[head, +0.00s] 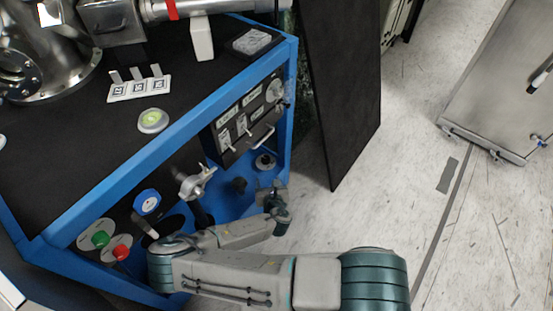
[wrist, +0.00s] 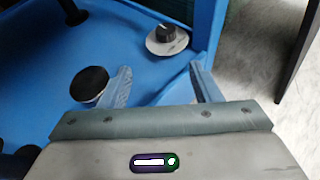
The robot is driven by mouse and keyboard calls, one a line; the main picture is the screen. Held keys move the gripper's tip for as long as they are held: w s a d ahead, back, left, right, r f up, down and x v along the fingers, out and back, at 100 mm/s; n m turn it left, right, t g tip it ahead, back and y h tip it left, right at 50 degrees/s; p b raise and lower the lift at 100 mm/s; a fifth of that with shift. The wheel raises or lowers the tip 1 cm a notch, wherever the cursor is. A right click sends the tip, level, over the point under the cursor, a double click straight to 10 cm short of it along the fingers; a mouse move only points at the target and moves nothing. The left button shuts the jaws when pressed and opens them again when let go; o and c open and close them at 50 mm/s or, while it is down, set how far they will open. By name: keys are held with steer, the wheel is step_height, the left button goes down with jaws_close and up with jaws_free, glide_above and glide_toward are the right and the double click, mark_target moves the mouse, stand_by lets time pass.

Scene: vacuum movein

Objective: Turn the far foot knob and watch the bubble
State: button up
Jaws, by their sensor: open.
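The far foot knob (head: 265,162) is a black knob on a pale round disc, inside the blue frame's far corner below the switch panel. In the wrist view the knob (wrist: 167,33) lies ahead of the fingertips, apart from them. My gripper (wrist: 163,82) is open, with nothing between its fingers. In the head view my gripper (head: 270,190) is small beside the frame's far end, its fingers hard to make out. The round bubble level (head: 153,119) has a green-yellow centre and sits on the black bench top. The bubble's exact place is too small to tell.
A black round cap (wrist: 90,84) lies close to my left finger. A blue frame post (wrist: 208,35) rises right of the knob. The switch panel (head: 245,120) with a handle hangs above. A dark upright panel (head: 340,90) stands to the right, with open floor beyond.

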steer(key=b, duration=0.3)
glide_toward(266, 159)
steer(key=shift+t, duration=0.3)
steer(key=x, duration=0.7)
steer(key=shift+f, duration=0.35)
steer(key=shift+b+x, duration=0.3)
steer(key=shift+x, duration=0.55)
steer(key=shift+a+r, duration=0.1)
steer(key=shift+r, duration=0.05)
steer(key=c, duration=1)
